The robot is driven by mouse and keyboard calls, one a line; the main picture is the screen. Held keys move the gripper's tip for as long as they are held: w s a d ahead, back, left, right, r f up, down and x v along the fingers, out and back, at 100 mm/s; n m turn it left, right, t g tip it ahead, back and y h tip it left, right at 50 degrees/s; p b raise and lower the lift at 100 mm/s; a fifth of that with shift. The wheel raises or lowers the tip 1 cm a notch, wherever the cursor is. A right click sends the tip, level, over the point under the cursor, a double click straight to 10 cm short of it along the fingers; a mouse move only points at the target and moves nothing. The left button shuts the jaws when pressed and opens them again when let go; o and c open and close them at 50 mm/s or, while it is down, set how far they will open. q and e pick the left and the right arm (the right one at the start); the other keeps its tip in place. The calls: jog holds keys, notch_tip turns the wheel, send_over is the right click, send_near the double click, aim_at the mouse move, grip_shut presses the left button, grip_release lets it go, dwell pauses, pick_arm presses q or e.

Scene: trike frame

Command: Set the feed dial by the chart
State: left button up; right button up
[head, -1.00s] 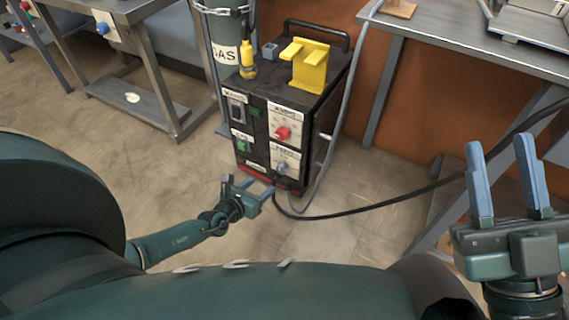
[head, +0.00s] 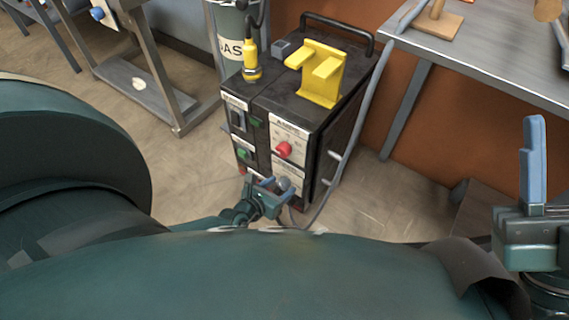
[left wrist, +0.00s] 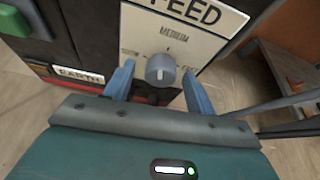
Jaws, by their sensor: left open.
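The grey feed dial (left wrist: 160,69) sits on a pale panel (left wrist: 172,28) marked FEED, with MEDIUM above the dial, in the left wrist view. A short white mark on the dial points roughly downward; other scale words are unreadable. My left gripper (left wrist: 159,82) is open, its blue fingers on either side of the dial, apart from it as far as I can see. In the head view my left gripper (head: 264,185) is low at the front of the black machine (head: 318,135), partly covering the panel. I cannot make out a chart.
A red knob (head: 284,149) sits above the feed panel. A yellow holder (head: 322,80) and a yellow torch-like piece (head: 251,65) are on top of the machine. A grey cable runs down its right side. A metal table (head: 480,55) stands at right.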

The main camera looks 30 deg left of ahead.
pick_arm(q)
jog(key=shift+w, duration=0.1)
jog(key=shift+c, duration=0.6)
jog(key=c, duration=0.9)
